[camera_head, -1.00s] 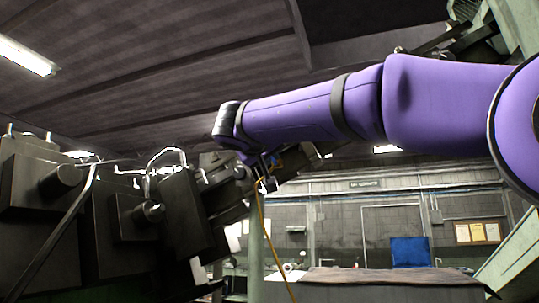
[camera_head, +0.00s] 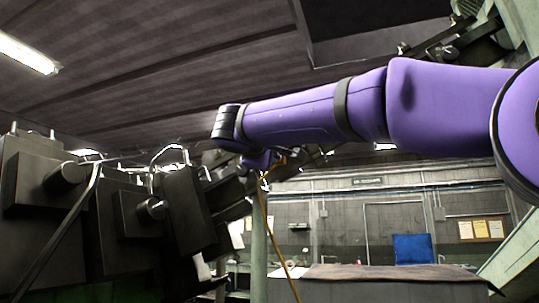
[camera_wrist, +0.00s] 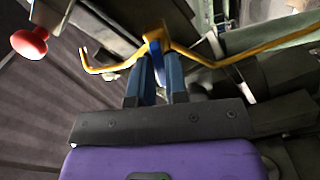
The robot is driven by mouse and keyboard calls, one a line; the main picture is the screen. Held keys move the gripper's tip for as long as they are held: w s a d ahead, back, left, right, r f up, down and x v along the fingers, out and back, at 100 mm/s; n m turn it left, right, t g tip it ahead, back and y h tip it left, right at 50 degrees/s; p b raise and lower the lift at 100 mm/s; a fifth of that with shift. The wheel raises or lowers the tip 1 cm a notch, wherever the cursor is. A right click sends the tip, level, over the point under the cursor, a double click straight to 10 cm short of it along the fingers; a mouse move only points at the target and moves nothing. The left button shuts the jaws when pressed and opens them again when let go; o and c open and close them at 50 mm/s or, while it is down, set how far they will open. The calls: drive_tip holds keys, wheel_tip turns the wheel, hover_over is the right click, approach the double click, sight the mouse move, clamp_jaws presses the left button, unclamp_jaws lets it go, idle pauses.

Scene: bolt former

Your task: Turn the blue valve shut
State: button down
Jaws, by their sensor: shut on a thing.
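The blue valve (camera_wrist: 157,68) shows in the wrist view as a narrow bright-blue strip at a yellow pipe fitting. My gripper (camera_wrist: 158,76) has its two dark-blue fingers on either side of this strip and is shut on it. The fingers hide much of the valve, so its turn angle cannot be read. In the head view my gripper (camera_head: 263,172) is small and dim at the end of my purple arm, by the yellow line. The valve cannot be made out there.
The yellow pipe (camera_wrist: 255,50) runs to both sides of the fingers. A red knob (camera_wrist: 30,42) is at the wrist view's upper left. Dark machine blocks (camera_head: 135,215) fill the head view's left. A covered table (camera_head: 385,278) and a blue chair (camera_head: 411,249) stand farther back.

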drive_tip(key=shift+f+n, duration=0.15)
drive_tip(key=shift+n, duration=0.65)
drive_tip(key=c, duration=1.2)
unclamp_jaws()
drive_tip(key=shift+s, duration=0.1)
drive_tip(key=v, duration=1)
drive_tip(key=shift+s+a, duration=0.2)
drive_tip(key=shift+s, duration=0.15)
